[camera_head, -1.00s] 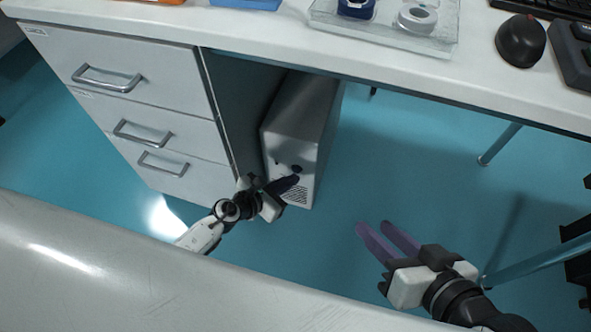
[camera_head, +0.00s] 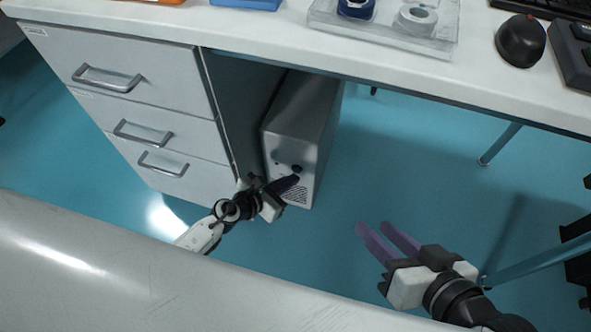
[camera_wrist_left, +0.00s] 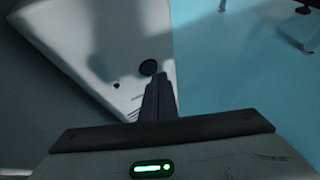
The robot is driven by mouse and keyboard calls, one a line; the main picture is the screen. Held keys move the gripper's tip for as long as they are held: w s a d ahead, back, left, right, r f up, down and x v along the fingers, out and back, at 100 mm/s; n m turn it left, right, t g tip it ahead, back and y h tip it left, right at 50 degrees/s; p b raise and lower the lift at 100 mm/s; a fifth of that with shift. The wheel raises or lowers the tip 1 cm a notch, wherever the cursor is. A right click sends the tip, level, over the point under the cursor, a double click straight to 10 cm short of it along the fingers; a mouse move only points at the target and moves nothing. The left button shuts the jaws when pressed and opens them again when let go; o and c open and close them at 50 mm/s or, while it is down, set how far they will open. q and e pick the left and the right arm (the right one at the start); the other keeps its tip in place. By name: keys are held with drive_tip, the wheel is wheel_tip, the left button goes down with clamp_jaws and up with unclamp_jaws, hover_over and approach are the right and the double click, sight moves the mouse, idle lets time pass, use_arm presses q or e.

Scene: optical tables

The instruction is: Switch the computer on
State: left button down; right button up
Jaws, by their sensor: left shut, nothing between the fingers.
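The computer (camera_head: 300,120) is a grey-white tower under the desk, beside the drawer unit. Its front has a round dark button (camera_head: 297,169), a small dark dot and a vent grille. My left gripper (camera_head: 294,180) is shut and empty, with its fingertips at the front just below the button. In the left wrist view the shut fingers (camera_wrist_left: 157,88) point at the round button (camera_wrist_left: 148,67), very close to it; I cannot tell whether they touch. The computer front (camera_wrist_left: 120,50) fills the upper left there. My right gripper (camera_head: 382,232) is open and empty, right of the computer.
A white drawer unit (camera_head: 130,100) with metal handles stands left of the computer. The desk top (camera_head: 270,38) above carries a clear tray (camera_head: 385,40) and a black mouse (camera_head: 520,40). A pale surface (camera_head: 100,270) crosses the foreground.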

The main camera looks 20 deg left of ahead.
use_arm(q)
drive_tip(key=shift+w, duration=0.1)
drive_tip(key=shift+w, duration=0.4)
drive_tip(key=shift+s, duration=0.15)
idle(0.3)
drive_tip(key=shift+s, duration=0.3)
drive_tip(key=s, duration=0.6)
use_arm(e)
drive_tip(key=shift+r, duration=0.25)
use_arm(q)
drive_tip(key=shift+a, duration=0.1)
use_arm(e)
drive_tip(key=shift+c, duration=0.4)
idle(1.9)
